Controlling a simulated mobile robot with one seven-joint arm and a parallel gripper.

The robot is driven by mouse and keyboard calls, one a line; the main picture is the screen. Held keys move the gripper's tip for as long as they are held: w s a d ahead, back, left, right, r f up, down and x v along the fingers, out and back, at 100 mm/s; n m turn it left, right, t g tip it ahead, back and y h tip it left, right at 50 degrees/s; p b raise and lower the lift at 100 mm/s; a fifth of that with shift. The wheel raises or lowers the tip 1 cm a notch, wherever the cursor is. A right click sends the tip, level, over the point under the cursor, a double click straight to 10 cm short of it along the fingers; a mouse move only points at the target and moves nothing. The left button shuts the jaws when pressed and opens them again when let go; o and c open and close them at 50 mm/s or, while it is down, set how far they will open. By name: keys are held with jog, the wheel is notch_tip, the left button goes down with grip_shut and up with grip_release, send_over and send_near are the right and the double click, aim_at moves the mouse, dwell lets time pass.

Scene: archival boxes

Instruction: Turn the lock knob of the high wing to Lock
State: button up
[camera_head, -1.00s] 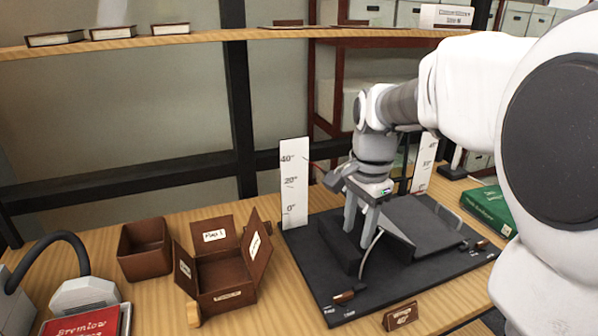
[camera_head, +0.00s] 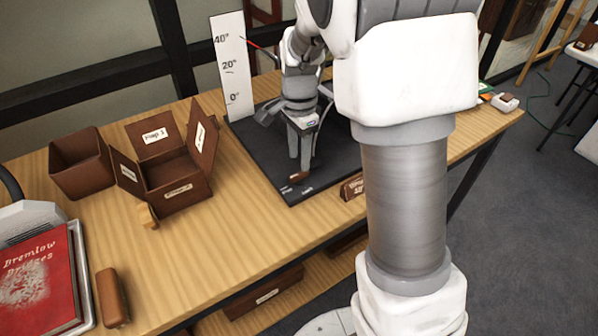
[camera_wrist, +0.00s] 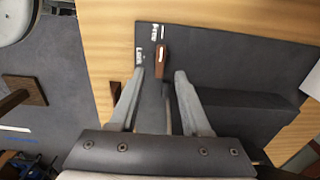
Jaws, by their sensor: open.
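The lock knob (camera_head: 299,176) is a small brown bar at the near corner of the dark base (camera_head: 262,158). My gripper (camera_head: 301,166) points down just above the knob. In the wrist view my gripper (camera_wrist: 160,75) is open, with the knob between and slightly beyond its fingertips. The high wing is mostly hidden behind my arm. A red pointer (camera_head: 262,50) shows near the 40° mark of the white scale (camera_head: 232,72).
A brown sign block (camera_head: 352,188) stands by the base's front edge. An open brown flap box (camera_head: 175,195) and a brown bin (camera_head: 82,165) stand to the left. A red book (camera_head: 40,280) lies at the near left.

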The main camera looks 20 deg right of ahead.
aim_at(299, 174)
notch_tip(299, 174, down, 5)
jog(key=shift+b, duration=0.45)
grip_shut()
